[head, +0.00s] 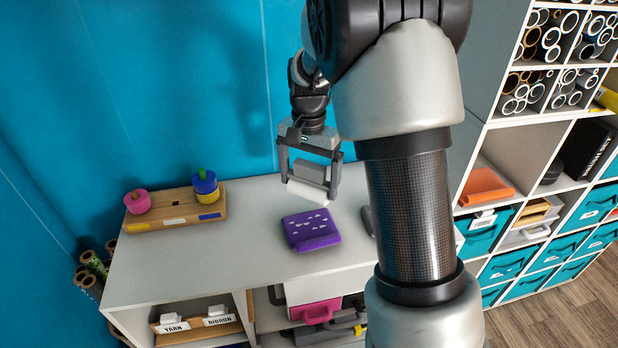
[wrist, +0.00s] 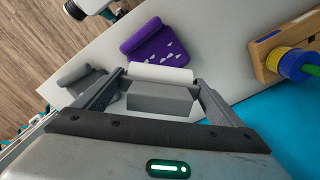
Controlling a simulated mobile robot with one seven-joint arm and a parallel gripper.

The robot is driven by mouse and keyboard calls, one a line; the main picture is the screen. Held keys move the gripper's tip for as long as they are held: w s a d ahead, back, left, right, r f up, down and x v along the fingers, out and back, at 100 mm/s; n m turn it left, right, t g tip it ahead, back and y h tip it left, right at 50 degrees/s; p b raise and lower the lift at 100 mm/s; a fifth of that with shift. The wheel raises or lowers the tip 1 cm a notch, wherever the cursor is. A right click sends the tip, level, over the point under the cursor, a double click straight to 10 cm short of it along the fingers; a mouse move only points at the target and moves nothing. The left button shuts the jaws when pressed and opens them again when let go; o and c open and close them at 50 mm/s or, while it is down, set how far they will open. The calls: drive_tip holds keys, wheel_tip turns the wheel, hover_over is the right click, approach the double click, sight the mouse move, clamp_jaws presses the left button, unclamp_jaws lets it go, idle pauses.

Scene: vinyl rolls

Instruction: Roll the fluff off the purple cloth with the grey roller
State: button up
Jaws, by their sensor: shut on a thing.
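The purple cloth (head: 311,229) lies on the white worktop with several white fluff flecks on it. It also shows at the top of the wrist view (wrist: 148,44), with a rolled or thick purple edge. My gripper (head: 308,184) is shut on the grey roller (head: 310,170), a grey block with a white cylinder along its lower side. I hold it above the worktop, behind the cloth and apart from it. In the wrist view the roller's grey body (wrist: 160,98) sits between my two fingers, with the white cylinder towards the cloth.
A grey pad (wrist: 82,76) lies beside the cloth, mostly hidden by my arm in the head view. A wooden board (head: 172,212) with a pink piece and a blue-yellow piece stands at the worktop's left. A blue wall is behind; shelves with tubes and bins are right.

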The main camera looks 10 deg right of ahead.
drive_tip(key=b, duration=0.4)
approach(297, 227)
drive_tip(key=shift+w+d+f, duration=0.1)
drive_tip(key=shift+d+f, duration=0.2)
drive_tip(key=shift+d, duration=0.55)
drive_tip(key=shift+w+d+f, duration=0.1)
drive_tip(key=shift+d+f, duration=0.15)
drive_tip(key=shift+d, duration=0.55)
drive_tip(key=shift+f+b, duration=0.2)
drive_tip(key=shift+b, duration=0.1)
drive_tip(key=shift+f+b, duration=0.8)
drive_tip(key=shift+f, duration=0.45)
drive_tip(key=shift+a, duration=0.1)
drive_tip(key=shift+s+a, duration=0.15)
drive_tip(key=shift+a, duration=0.7)
drive_tip(key=shift+s+a, duration=0.1)
drive_tip(key=shift+a, duration=0.75)
drive_tip(key=shift+d, duration=0.15)
